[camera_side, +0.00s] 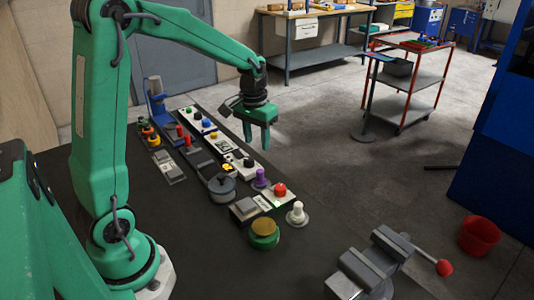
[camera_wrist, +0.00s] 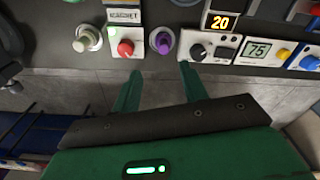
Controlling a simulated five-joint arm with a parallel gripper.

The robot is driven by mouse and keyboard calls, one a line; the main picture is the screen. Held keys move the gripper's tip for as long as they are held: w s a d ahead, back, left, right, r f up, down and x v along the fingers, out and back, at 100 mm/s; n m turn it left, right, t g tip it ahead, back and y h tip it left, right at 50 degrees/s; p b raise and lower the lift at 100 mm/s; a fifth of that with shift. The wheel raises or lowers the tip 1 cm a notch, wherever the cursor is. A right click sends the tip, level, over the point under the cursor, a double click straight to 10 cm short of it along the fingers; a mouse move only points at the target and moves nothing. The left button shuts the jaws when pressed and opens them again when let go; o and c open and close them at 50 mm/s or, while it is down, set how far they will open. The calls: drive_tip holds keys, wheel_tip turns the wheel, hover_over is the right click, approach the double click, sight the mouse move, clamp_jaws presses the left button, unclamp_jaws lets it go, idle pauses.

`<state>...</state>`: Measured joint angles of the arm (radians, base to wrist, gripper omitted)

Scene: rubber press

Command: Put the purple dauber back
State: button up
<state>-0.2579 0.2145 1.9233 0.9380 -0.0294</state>
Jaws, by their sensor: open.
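The purple dauber (camera_side: 260,177) stands on the bench between the long white control panel and the red-button box. In the wrist view the purple dauber (camera_wrist: 162,43) sits within a grey ring, seen from above. The dauber appears beyond the fingertips, roughly in line with the gap, and not touched.
Beside the dauber are a red-button box (camera_side: 280,190) and a pale knob (camera_side: 297,213). A black knob (camera_wrist: 197,51) and displays lie on its other side. A round lidded pot (camera_side: 221,187), yellow-topped drum (camera_side: 264,232) and vise (camera_side: 372,268) stand on the bench.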

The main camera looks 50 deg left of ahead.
drive_tip(key=s+d+r+m+t, duration=0.1)
drive_tip(key=s+d+r, duration=0.3)
drive_tip(key=s, duration=0.5)
drive_tip(key=s+d+r+m+t, duration=0.2)
drive_tip(key=s+d+r, duration=0.3)
drive_tip(key=s, duration=0.4)
drive_tip(key=shift+d+t, duration=0.8)
drive_tip(key=shift+t, duration=0.1)
drive_tip(key=shift+r, duration=0.1)
